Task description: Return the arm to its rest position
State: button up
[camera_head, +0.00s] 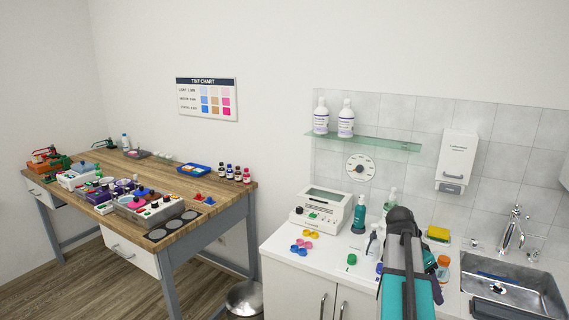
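My arm (392,283), dark grey with teal panels, rises from the bottom edge in the right half of the head view. Its rounded dark upper end (400,217) stands in front of the white counter and the tiled wall. I cannot make out my gripper or its fingers, so I cannot see whether it holds anything. The arm hides part of the counter and some of the things on it.
The white counter (285,243) carries a white device (322,211), bottles, coloured caps and a yellow sponge (438,233). A sink (512,288) lies to the right. A glass shelf (365,143) is above. A crowded wooden workbench (227,196) stands at left.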

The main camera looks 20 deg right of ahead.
jog(key=w+a+f+n+g+y, duration=0.2)
jog(key=a+f+n, duration=0.5)
jog(key=a+f, duration=2)
jog(key=s+a+f+n+y, duration=0.2)
jog(key=s+a+f+n, duration=1)
jog(key=s+a+f, duration=0.6)
jog(key=shift+a+f+g, duration=0.3)
jog(key=shift+a+f, duration=0.5)
jog(key=shift+a, duration=0.25)
